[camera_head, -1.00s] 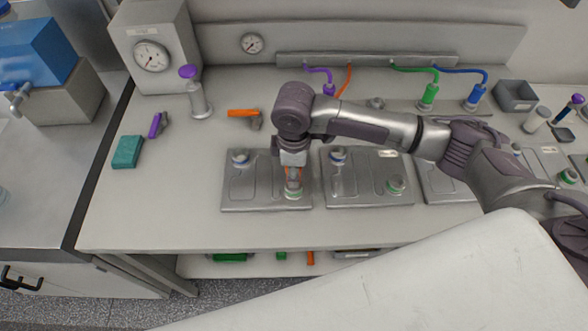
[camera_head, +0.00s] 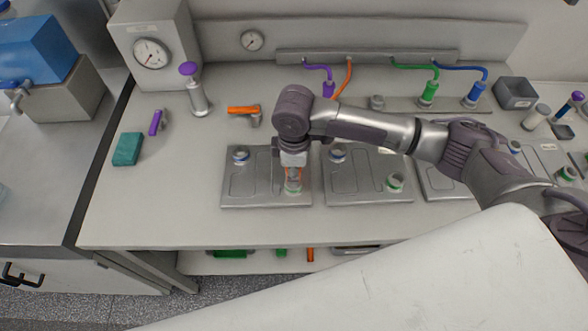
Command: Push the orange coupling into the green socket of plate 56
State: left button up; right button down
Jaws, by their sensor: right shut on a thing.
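My right gripper (camera_head: 293,173) points down over the front right of the leftmost grey plate (camera_head: 262,202). It is shut on the orange coupling (camera_head: 292,174), of which only slivers of orange show between and beside the fingers. The green-ringed socket (camera_head: 293,190) of this plate is directly below the fingertips. I cannot tell how far the coupling sits in it. The plate's number is too small to read. Another socket with a blue ring (camera_head: 240,156) is at the plate's back left. My left gripper is not in view.
A second plate (camera_head: 370,197) lies just right, with blue and green sockets. Purple, orange (camera_head: 346,78), green and blue hoses hang at the back rail. An orange-handled valve (camera_head: 245,110), a teal block (camera_head: 127,149) and a purple-knobbed pump (camera_head: 195,90) stand left. The front table strip is clear.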

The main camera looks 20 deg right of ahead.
jog(key=shift+f, duration=0.25)
jog(key=c, duration=0.7)
grip_release()
jog(key=shift+o, duration=0.5)
jog(key=o, duration=0.4)
jog(key=shift+c, duration=0.2)
